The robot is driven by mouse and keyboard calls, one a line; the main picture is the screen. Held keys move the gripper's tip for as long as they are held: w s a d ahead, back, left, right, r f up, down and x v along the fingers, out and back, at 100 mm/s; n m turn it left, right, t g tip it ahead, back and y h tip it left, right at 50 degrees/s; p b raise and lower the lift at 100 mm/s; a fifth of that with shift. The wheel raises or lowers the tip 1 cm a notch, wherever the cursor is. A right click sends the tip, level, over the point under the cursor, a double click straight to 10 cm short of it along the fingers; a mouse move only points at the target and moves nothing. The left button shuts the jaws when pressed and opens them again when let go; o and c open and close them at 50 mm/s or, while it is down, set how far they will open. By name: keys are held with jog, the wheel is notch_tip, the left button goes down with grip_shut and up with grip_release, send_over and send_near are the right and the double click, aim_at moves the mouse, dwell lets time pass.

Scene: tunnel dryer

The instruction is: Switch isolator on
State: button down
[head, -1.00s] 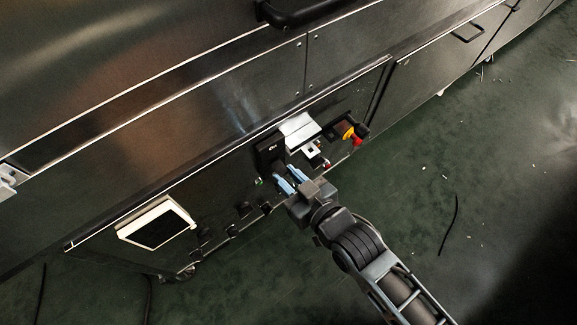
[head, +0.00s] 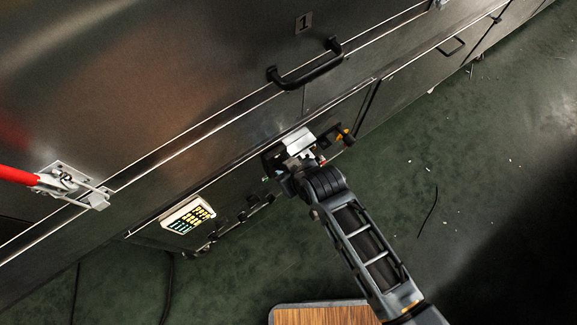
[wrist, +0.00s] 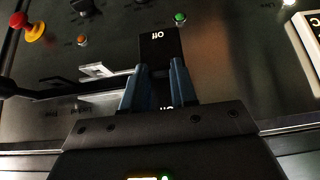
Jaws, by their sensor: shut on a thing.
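The isolator (wrist: 158,45) is a black switch plate on the dryer's dark control panel, with a label reading "Off", upside down in the wrist view. A second, partly hidden label shows lower, between my fingers. My gripper (wrist: 156,72) has its two blue fingers closed around the isolator's dark handle (wrist: 159,88). The fingers and palm hide much of the handle, so I cannot read its exact position. In the head view my gripper (head: 287,175) is at the panel, and my wrist covers most of the isolator.
A red-and-yellow emergency stop (wrist: 34,29) and a green lamp (wrist: 180,17) are near the isolator. A black door handle (head: 306,72) juts out above.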

jog(key=shift+w+a+r+g+h+p, duration=0.15)
jog(key=shift+r+g+h+p, duration=0.1)
jog(key=shift+g+h+p, duration=0.3)
jog(key=c, duration=0.9)
grip_release()
jog(key=shift+r, duration=0.1)
jog(key=p+v, duration=0.1)
jog(key=v, duration=0.6)
jog(key=shift+d+r+p, duration=0.2)
jog(key=shift+d+p, duration=0.05)
jog(key=shift+p, duration=0.15)
jog(key=shift+d, duration=0.1)
